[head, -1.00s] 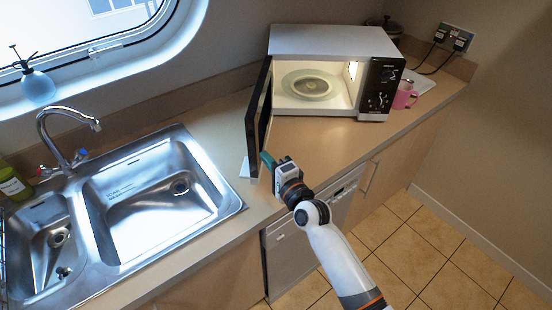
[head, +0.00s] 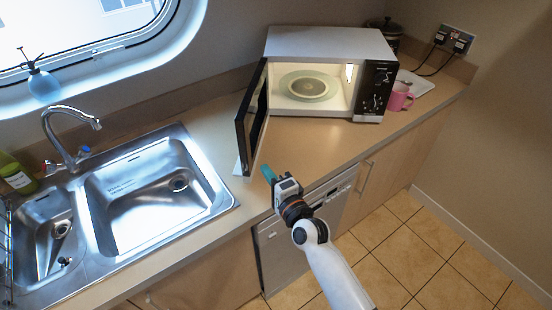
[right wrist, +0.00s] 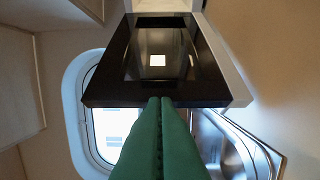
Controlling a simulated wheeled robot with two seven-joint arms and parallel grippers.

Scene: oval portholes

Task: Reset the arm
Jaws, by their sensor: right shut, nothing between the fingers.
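My right gripper (head: 268,174) is shut and empty, its green fingertips pressed together just in front of the open microwave door's lower edge. In the right wrist view the shut green fingers (right wrist: 160,135) point toward the dark door (right wrist: 165,55). I cannot tell whether they touch it. My right arm comes in from the bottom of the head view. The microwave (head: 335,45) stands on the counter with its door (head: 252,120) swung wide open to the left. Its lit inside holds a round plate (head: 309,86). My left gripper is not in view.
The steel double sink (head: 140,200) with a tap (head: 62,140) lies left of the door. A pink mug (head: 399,97) stands right of the microwave. A soap bottle (head: 42,85) sits by the oval window. The counter before the microwave (head: 310,145) is clear.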

